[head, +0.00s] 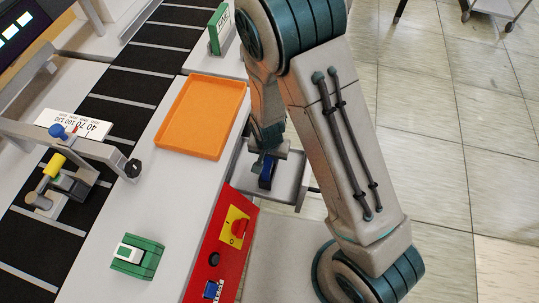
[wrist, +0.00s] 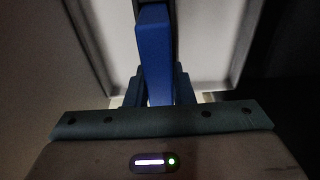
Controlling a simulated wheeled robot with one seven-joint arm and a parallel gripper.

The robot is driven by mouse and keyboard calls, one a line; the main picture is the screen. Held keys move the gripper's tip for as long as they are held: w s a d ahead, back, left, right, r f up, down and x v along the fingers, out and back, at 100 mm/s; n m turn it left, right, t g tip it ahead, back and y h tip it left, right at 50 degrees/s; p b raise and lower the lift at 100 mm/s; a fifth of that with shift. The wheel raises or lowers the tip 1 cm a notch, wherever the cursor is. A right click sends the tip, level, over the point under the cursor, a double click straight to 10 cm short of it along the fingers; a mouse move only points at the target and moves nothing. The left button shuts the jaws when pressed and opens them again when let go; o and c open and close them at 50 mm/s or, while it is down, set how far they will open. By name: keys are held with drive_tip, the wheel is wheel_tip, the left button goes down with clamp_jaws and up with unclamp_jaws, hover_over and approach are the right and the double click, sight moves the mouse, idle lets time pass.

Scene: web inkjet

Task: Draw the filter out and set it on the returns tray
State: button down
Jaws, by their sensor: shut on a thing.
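My gripper (head: 267,160) is shut on a blue upright bar (head: 266,174), which looks like the filter or its grip; I cannot tell which. In the wrist view the blue bar (wrist: 154,58) stands between my two fingers (wrist: 155,88). The bar is over a shallow grey open-topped housing (head: 287,186) at the side of the machine; its pale inside (wrist: 215,45) fills the wrist view behind the bar. Whether the bar still touches the housing is hidden. The orange tray (head: 203,117), likely the returns tray, lies empty on the white deck, left of my gripper.
A red panel (head: 213,252) with a yellow-and-red switch (head: 235,228) stands in front of the housing. A green block (head: 137,257) sits on the deck, another (head: 218,30) at the back. A black belt (head: 125,85) and a sensor bracket (head: 85,150) lie left.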

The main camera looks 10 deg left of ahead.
drive_tip(key=shift+r, duration=0.1)
drive_tip(key=shift+r+p, duration=2.5)
drive_tip(key=shift+r, duration=0.9)
drive_tip(key=shift+r, duration=0.1)
